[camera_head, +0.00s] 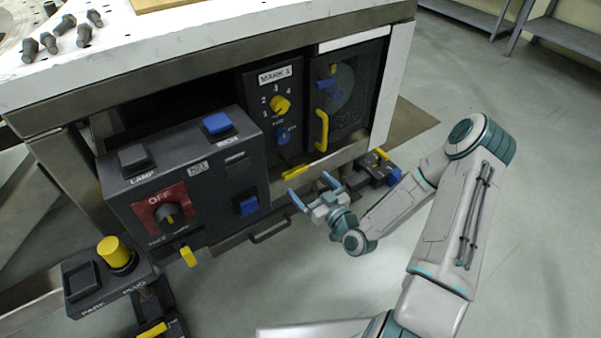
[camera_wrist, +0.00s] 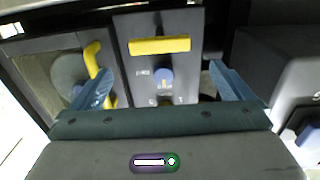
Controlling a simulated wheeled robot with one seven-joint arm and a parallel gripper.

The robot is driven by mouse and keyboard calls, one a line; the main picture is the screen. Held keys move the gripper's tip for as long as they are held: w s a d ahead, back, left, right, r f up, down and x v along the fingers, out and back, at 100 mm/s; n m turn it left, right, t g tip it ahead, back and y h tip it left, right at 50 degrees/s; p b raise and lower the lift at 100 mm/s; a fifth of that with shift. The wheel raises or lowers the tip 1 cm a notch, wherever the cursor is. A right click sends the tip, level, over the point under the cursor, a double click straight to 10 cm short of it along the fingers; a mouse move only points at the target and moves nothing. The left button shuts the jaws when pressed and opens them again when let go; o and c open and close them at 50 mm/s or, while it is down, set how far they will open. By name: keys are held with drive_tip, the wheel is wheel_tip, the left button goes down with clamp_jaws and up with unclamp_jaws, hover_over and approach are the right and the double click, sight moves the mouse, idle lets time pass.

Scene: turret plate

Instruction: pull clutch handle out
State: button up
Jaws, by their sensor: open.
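A yellow bar handle (camera_head: 294,172) sits at the bottom of the MARK 1 panel; it also shows in the wrist view (camera_wrist: 159,45), crosswise above the blue knob. No readable label names the clutch handle, so I cannot tell for certain that this bar is it. My gripper (camera_head: 313,190) is open and empty, with its blue fingers pointing toward the panel. In the head view it is just below and right of the bar, apart from it. In the wrist view the bar lies between and beyond the two fingertips (camera_wrist: 160,78).
A yellow door handle (camera_head: 321,130) is right of the MARK 1 panel. A dark control box (camera_head: 190,185) with an OFF dial juts out at left. A dark pull handle (camera_head: 270,231) is below. A small pedestal unit (camera_head: 377,169) stands behind my gripper.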

drive_tip(key=v, duration=0.4)
idle(0.4)
drive_tip(key=s+d+r+g+h+p, duration=0.1)
drive_tip(key=d+r+g+h+p, duration=0.2)
drive_tip(key=r+p, duration=0.5)
drive_tip(key=s+d+r+g+h+p, duration=0.1)
drive_tip(key=d+r+g+h+p, duration=0.2)
drive_tip(key=r, duration=0.8)
drive_tip(key=s+d+r+g+h+p, duration=0.1)
drive_tip(key=d+r+g+h+p, duration=0.15)
drive_tip(key=r+p, duration=0.65)
drive_tip(key=s+a+r+m+g+p, duration=0.1)
drive_tip(key=s+r+m+g+p, duration=0.1)
drive_tip(key=s+r, duration=0.7)
drive_tip(key=s+a+r+m+g+p, duration=0.2)
drive_tip(key=s+r+m+p, duration=0.2)
drive_tip(key=r, duration=1.1)
drive_tip(key=shift+s+a+r+p, duration=0.15)
drive_tip(key=shift+s+a+p, duration=0.15)
drive_tip(key=shift+s+p, duration=1.7)
